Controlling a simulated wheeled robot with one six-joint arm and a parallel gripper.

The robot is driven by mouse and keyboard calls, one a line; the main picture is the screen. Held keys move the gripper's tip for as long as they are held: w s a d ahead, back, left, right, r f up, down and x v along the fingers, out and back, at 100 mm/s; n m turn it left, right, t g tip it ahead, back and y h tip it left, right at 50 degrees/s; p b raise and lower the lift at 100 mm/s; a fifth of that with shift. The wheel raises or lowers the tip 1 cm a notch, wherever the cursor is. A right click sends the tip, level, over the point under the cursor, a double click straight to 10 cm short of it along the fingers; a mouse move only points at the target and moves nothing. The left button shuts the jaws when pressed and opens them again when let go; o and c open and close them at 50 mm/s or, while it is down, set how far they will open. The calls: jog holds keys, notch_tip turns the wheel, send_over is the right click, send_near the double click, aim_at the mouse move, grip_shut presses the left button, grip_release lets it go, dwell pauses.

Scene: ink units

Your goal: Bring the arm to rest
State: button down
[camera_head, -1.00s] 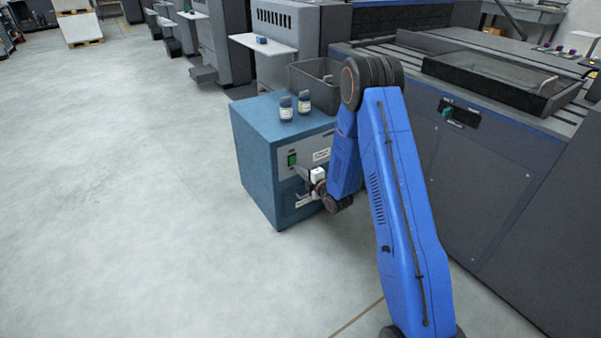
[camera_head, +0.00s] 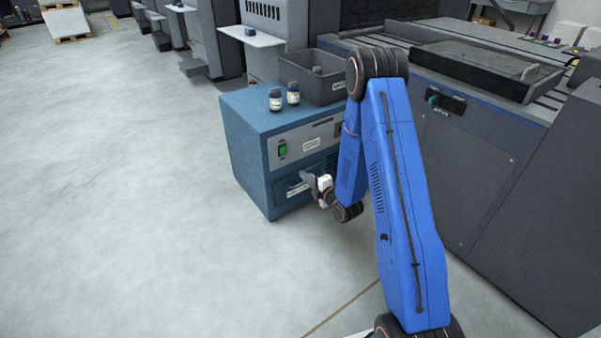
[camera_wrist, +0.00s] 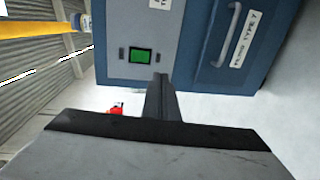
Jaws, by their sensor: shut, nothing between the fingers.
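My blue arm shows in the head view, folded at its elbow, with its forearm hanging down in front of the blue cabinet (camera_head: 249,155). My gripper (camera_head: 306,176) points left, close to the cabinet's front in the picture; I cannot tell the exact gap. In the wrist view my gripper (camera_wrist: 159,80) has its fingers together with nothing between them. Beyond them are the cabinet's front, a lit green switch (camera_wrist: 140,55) and a drawer front (camera_wrist: 230,45) with a handle and a label reading "TYPE 7".
Two small labelled jars (camera_head: 275,99) (camera_head: 293,93) stand on the cabinet top beside a dark grey bin (camera_head: 305,82). A large grey machine (camera_head: 480,170) stands right of my arm. The floor (camera_head: 110,210) at the left is clear.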

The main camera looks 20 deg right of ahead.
jog(key=shift+s+d, duration=0.15)
jog(key=shift+s, duration=0.15)
dwell(0.4)
jog(key=s+d+r+m+g+h, duration=0.25)
jog(key=s+r+m, duration=0.35)
jog(key=r, duration=0.6)
jog(key=s+d+r+m+g+h, duration=0.25)
jog(key=s+r+m, duration=0.35)
jog(key=r, duration=0.5)
jog(key=s+a+r+m+g, duration=0.1)
jog(key=s+r+m+g, duration=0.1)
jog(key=s, duration=1)
jog(key=s+r+m+g, duration=0.2)
jog(key=s+r+m, duration=0.1)
jog(key=s, duration=0.9)
jog(key=s+a+r+m+g, duration=0.1)
jog(key=s+r+m, duration=0.2)
jog(key=s, duration=0.9)
jog(key=shift+s+a+r+m+g+h, duration=0.15)
jog(key=shift+s+a+m+g+h, duration=0.2)
jog(key=shift+m, duration=0.65)
